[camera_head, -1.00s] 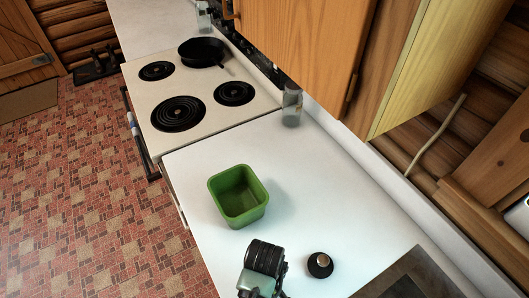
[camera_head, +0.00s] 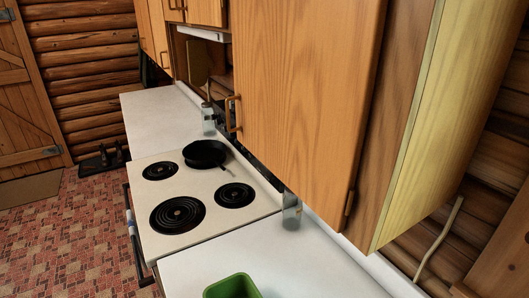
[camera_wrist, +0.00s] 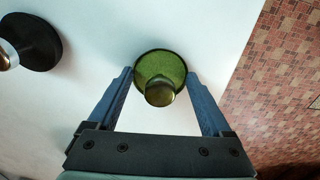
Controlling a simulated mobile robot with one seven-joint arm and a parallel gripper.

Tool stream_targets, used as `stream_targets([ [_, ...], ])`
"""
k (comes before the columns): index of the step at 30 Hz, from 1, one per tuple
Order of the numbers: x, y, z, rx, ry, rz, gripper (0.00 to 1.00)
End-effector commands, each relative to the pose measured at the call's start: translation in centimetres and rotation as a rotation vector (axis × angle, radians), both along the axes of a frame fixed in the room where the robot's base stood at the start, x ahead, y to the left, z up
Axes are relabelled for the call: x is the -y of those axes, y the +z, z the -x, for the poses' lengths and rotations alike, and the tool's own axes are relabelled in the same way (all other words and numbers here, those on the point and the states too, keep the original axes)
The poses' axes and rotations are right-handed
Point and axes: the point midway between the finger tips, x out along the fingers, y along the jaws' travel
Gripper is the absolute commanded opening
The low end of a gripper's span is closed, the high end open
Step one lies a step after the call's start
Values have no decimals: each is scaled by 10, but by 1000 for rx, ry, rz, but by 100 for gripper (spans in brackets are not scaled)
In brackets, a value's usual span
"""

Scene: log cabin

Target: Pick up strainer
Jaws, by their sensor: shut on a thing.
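My gripper (camera_wrist: 160,76) shows in the wrist view, its two blue fingers on either side of a small round green piece with a rounded brassy knob. This piece looks like the strainer (camera_wrist: 176,66), and the gripper is shut on it. White counter surface is behind it; I cannot tell how high it is held. The head view does not show the gripper or the strainer.
A dark round piece with a pale knob (camera_wrist: 38,42) lies on the counter at the wrist view's left. The green square container (camera_head: 232,287) is cut off at the head view's bottom. The stove (camera_head: 190,230) holds a black pan (camera_head: 205,153). Wooden cabinets (camera_head: 300,90) overhang the counter.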

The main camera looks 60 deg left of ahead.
Motion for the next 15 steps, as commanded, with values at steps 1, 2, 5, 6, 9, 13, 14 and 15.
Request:
stream_targets([
  [1, 0, 0, 0, 0, 0, 0, 11],
  [2, 0, 0, 0, 1, 0, 0, 11],
  [5, 0, 1, 0, 1, 0, -1, 11],
  [6, 0, 3, -1, 2, 0, -1, 11],
  [9, -1, 11, -1, 3, 0, -2, 11],
  [13, -1, 32, -2, 5, -1, -4, 11],
  [14, -1, 38, -2, 4, -1, -4, 11],
  [15, -1, 45, -1, 4, -1, -4, 11],
])
